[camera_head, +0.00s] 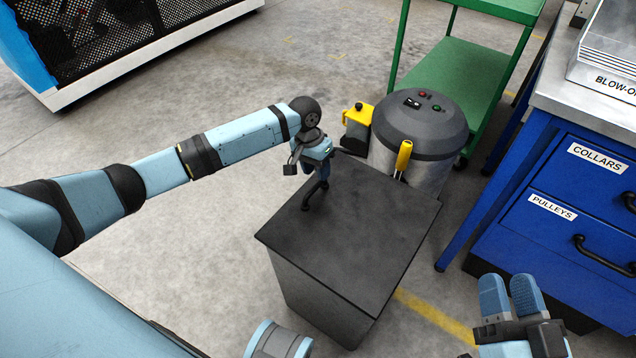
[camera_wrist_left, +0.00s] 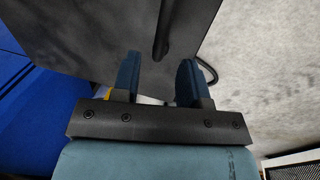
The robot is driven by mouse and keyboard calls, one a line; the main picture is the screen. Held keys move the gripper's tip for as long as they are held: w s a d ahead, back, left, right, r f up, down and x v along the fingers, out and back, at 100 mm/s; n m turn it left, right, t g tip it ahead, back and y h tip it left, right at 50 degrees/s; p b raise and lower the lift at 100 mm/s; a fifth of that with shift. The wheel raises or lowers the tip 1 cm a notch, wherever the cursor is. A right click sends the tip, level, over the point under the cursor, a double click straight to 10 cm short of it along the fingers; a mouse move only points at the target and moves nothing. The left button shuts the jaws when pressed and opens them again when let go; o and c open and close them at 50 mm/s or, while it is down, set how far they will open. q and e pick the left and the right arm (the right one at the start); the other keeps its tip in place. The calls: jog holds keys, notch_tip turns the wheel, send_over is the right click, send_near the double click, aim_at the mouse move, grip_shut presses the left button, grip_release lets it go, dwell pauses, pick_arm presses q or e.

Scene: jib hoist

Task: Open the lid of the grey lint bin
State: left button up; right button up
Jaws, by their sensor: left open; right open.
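The grey lint bin (camera_head: 325,300) is a dark box on the floor in the middle of the head view. Its flat lid (camera_head: 365,235) lies shut on top. A black bar handle (camera_head: 307,198) sits near the lid's left edge. My left gripper (camera_head: 319,176) is open and points down over the handle, hiding part of it. In the left wrist view the handle (camera_wrist_left: 164,30) shows beyond and between the two blue fingers (camera_wrist_left: 158,75); I cannot tell whether they touch it. My right gripper (camera_head: 510,295) is open and empty at the lower right, apart from the bin.
A round grey canister (camera_head: 420,125) with yellow parts stands just behind the bin. A green cart (camera_head: 460,75) is behind it. A blue drawer bench (camera_head: 560,215) stands to the right. A black mesh-sided machine (camera_head: 100,40) is at the back left. Open floor lies left of the bin.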

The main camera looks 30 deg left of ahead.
pick_arm(q)
jog(key=shift+d+f+b, duration=0.2)
jog(key=shift+f+b, duration=0.05)
jog(key=shift+f, duration=0.6)
jog(key=shift+d+f+b, duration=0.15)
jog(key=shift+f+b, duration=0.05)
jog(key=shift+f, duration=0.6)
pick_arm(e)
jog(key=shift+a+f+g, duration=0.1)
jog(key=shift+f+g, duration=0.4)
jog(key=shift+f, duration=0.5)
pick_arm(q)
grip_shut()
jog(key=shift+r, duration=0.1)
pick_arm(e)
jog(key=shift+r, duration=0.1)
